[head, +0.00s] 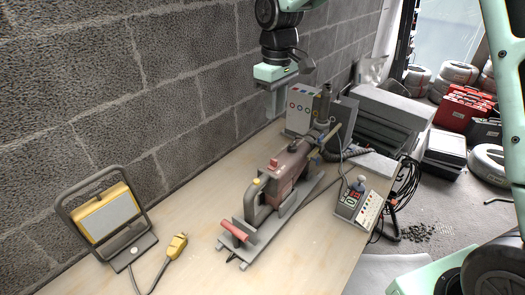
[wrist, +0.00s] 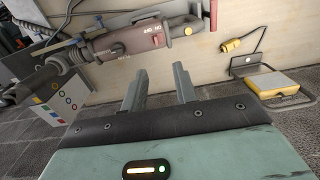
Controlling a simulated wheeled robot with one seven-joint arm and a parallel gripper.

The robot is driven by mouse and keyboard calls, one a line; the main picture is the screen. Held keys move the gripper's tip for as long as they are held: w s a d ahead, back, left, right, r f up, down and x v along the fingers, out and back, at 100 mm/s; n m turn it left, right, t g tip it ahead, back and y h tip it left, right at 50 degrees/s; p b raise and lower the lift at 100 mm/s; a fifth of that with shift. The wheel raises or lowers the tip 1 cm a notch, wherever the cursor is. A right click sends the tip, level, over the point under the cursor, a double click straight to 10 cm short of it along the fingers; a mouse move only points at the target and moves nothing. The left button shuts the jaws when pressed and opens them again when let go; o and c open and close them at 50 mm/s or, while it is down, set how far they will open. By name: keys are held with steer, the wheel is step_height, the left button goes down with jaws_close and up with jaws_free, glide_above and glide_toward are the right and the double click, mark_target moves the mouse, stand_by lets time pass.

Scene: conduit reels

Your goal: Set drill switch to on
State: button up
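The drill (head: 291,167) is a red-brown machine with a grey loop handle, lying on a grey stand on the bench. My gripper (head: 274,114) hangs above and behind the drill, near the wall, touching nothing. In the wrist view its two fingers (wrist: 159,76) stand apart with nothing between them.
A grey panel with coloured buttons (head: 300,112) stands behind the drill. A small control box (head: 354,202) sits right of it. A yellow work lamp (head: 108,214) and a yellow plug (head: 177,244) lie left. The block wall runs along the bench's back. Bare bench lies in front.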

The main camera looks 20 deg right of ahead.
steer(key=w, duration=0.1)
steer(key=p, duration=0.5)
glide_toward(274, 160)
step_height(274, 160, down, 9)
steer(key=shift+w+f, duration=0.1)
steer(key=shift+c, duration=0.3)
jaws_close()
